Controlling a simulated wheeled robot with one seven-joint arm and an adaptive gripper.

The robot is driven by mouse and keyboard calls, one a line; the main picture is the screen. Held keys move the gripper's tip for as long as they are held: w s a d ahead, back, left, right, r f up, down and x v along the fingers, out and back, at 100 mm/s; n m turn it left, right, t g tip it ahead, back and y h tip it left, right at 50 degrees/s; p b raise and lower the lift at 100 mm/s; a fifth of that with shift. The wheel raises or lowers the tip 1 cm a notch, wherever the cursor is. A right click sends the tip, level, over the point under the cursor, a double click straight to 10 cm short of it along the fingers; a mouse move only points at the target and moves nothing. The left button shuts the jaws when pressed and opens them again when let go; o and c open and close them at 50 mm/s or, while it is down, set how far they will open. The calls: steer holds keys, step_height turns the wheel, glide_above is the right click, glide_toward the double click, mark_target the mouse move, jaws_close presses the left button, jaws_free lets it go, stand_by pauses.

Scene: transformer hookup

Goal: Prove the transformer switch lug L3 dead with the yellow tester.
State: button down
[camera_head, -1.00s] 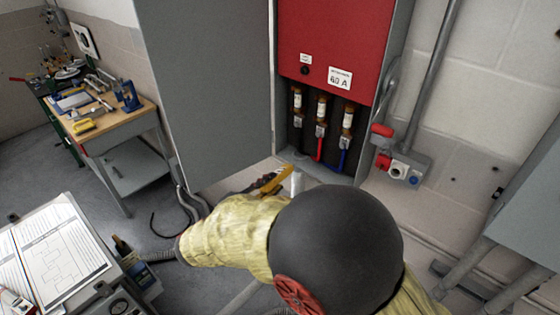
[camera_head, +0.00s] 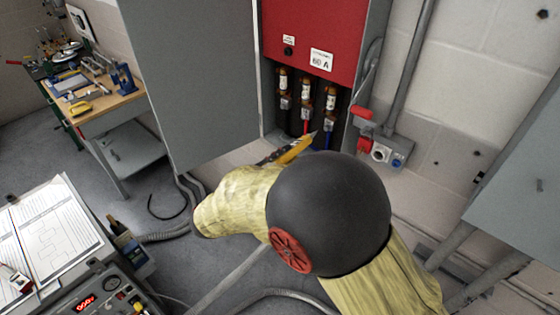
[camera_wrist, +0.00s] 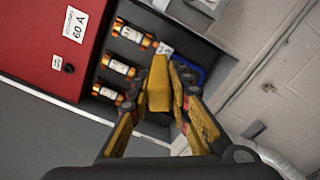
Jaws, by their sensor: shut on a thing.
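The yellow tester (camera_head: 300,146) is held in my gripper (camera_wrist: 164,98), which is shut on it. In the wrist view the tester (camera_wrist: 159,84) points away from me, towards the open switch compartment. In the head view its thin tip rises in front of the lower compartment, between the red and blue cables. Three brown fuses with metal lugs below stand in a row; the right-hand lug (camera_head: 328,117) has a blue cable (camera_head: 328,140). I cannot read any L3 mark. Contact between the tip and a lug cannot be made out. My arm hides most of the gripper in the head view.
The grey switch door (camera_head: 195,80) stands open at left. A red cover (camera_head: 312,30) marked 60 A sits above the fuses. A red-handled lever (camera_head: 361,113) and socket box (camera_head: 385,152) are at right. A workbench (camera_head: 130,105) stands far left.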

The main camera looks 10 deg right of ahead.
mark_target(298, 147)
steer(key=shift+x, duration=2.2)
steer(key=shift+w+d, duration=0.3)
steer(key=shift+d, duration=0.2)
stand_by(1.0)
steer(key=shift+b+v, duration=0.65)
steer(key=shift+v, duration=2.8)
